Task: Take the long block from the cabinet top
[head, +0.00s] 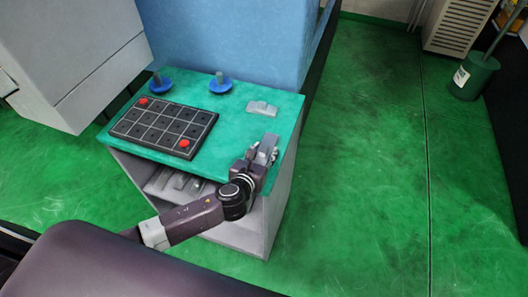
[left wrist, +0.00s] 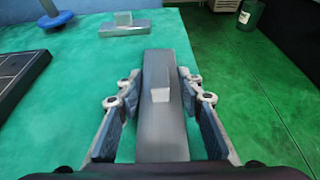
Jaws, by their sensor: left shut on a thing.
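The long block (left wrist: 161,120) is a grey metal bar with a small lighter raised piece on its top. In the left wrist view it lies lengthwise between the two fingers of my left gripper (left wrist: 160,108). In the head view my left gripper (head: 262,157) is at the right front edge of the cabinet top (head: 230,125), with part of the long block (head: 268,146) showing beyond the fingers. The gripper is shut on the block. I cannot tell whether the block touches the green top. My right gripper is not in view.
A black grid tray (head: 161,126) with red knobs lies at the left of the top. Two blue round bases with posts (head: 220,84) stand at the back. A smaller grey block (head: 262,108) lies behind the gripper. A green bin (head: 473,77) stands on the floor at right.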

